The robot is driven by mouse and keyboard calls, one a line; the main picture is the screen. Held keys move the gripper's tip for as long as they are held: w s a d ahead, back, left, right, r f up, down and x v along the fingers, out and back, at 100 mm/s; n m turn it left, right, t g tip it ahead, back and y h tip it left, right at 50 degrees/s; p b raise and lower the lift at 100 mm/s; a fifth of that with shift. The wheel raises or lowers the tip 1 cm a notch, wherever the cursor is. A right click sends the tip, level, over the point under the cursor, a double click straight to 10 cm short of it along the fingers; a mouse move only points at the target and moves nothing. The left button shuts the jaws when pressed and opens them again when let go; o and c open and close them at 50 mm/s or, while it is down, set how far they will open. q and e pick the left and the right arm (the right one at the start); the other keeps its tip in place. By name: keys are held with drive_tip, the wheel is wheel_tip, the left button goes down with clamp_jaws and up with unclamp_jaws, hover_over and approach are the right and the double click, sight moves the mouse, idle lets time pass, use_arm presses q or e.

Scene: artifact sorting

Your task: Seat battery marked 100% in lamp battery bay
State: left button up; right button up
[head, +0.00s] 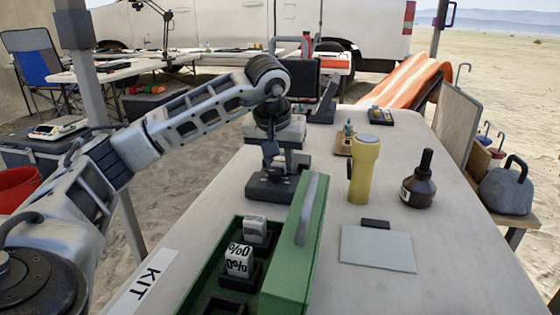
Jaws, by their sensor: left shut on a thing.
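My left gripper (270,152) points down over a dark block-shaped stand (268,190) at the far left part of the table. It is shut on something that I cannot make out. Whether that thing touches the stand, I cannot tell. An open green case (306,240) stands at the near left. In it sit a white battery cube (238,262), whose marking looks like 0%, and a greyish cube (255,229), whose marking I cannot read. An upright yellow lamp-like cylinder (364,172) stands mid-table. I cannot identify the battery bay for certain. My right gripper is not in view.
A brown bottle (419,188) stands right of the yellow cylinder. A pale flat plate (378,249) with a dark clip lies in front. A KIT label (144,290) is at the near left. The table's right front is clear. A grey kettle-shaped weight (507,190) stands beyond the right edge.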

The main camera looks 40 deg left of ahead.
use_arm(q)
wheel_tip(320, 180, up, 3)
drive_tip(key=shift+f+p, duration=0.1)
drive_tip(key=shift+p, duration=0.4)
drive_tip(key=s+a+r+p, duration=0.3)
drive_tip(key=s+a+r, duration=0.4)
drive_tip(key=a+r, duration=0.3)
drive_tip(key=shift+s+a+p, duration=0.35)
drive_tip(key=shift+s+a, duration=0.05)
drive_tip(key=shift+a, duration=0.4)
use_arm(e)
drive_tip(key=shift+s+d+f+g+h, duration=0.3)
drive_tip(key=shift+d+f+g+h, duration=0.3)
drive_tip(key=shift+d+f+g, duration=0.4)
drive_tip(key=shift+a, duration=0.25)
